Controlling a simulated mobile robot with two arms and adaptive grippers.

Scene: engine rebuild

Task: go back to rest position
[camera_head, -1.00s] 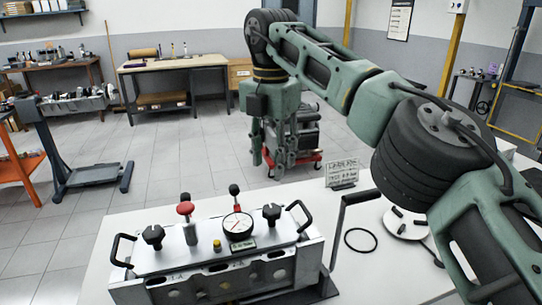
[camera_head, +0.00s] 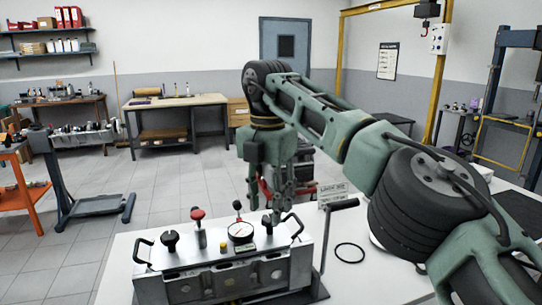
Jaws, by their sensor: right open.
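My right arm comes in from the right, bends over the white table and hangs its gripper down. My right gripper (camera_head: 267,207) is open and empty. Its fingertips show just behind the right end of the metal fixture, by a black knob; the picture does not show whether they touch anything. The metal fixture (camera_head: 228,271) carries a dial gauge (camera_head: 241,231), a red knob (camera_head: 198,214), black knobs and black handles. My left gripper is not in view.
A red wheeled stand is partly hidden behind my gripper. Workbenches (camera_head: 178,103) stand at the back.

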